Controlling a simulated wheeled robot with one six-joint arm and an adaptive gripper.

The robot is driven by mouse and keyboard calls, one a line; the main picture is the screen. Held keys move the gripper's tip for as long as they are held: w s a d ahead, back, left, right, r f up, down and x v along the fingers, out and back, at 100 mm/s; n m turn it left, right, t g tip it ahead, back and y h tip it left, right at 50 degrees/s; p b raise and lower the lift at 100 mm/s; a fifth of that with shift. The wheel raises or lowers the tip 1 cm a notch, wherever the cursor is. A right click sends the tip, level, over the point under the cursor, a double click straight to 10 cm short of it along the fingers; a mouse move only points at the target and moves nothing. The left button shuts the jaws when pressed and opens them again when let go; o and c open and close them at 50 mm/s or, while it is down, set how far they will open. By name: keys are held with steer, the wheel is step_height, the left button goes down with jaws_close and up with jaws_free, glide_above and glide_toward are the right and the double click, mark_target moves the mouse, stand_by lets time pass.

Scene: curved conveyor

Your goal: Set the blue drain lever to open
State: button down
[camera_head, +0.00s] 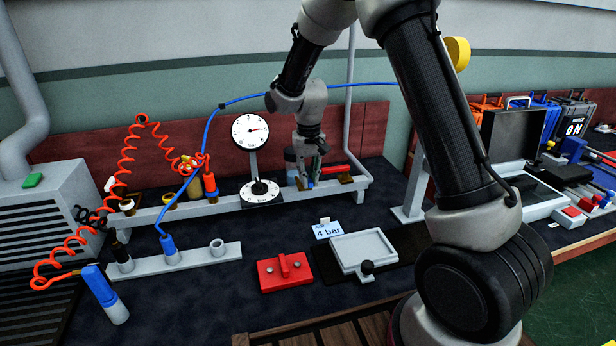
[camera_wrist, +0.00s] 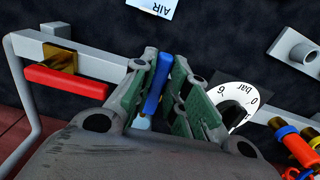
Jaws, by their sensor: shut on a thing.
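The blue drain lever (camera_wrist: 158,85) stands between the green-padded fingers of my gripper (camera_wrist: 163,88) in the wrist view. The fingers are shut on it, and its lower end is partly hidden by the fingers. In the head view my gripper (camera_head: 308,170) reaches down to the grey rail at the back of the bench, right of the lower dial. The lever is mostly hidden there. I cannot tell from these views which setting the lever is at.
A red lever (camera_head: 336,169) on a brass valve is just right of my gripper, also in the wrist view (camera_wrist: 66,82). A round pressure gauge (camera_head: 250,131) and a dial knob (camera_head: 260,189) are on the left. An AIR 4 bar card (camera_head: 327,230) lies in front.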

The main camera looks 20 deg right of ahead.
steer(key=shift+w+d+n, duration=0.25)
steer(key=shift+d+n, duration=0.25)
steer(key=shift+n, duration=0.95)
steer(key=shift+w+d+n, duration=0.2)
steer(key=shift+d+n, duration=0.35)
steer(key=shift+n, duration=0.95)
steer(key=shift+w+d+n, duration=0.25)
steer(key=shift+d+n, duration=0.25)
steer(key=shift+n, duration=0.95)
steer(key=c, duration=1.4)
jaws_free()
steer(key=shift+r, duration=0.1)
step_height(320, 180, up, 12)
steer(key=shift+f, duration=0.1)
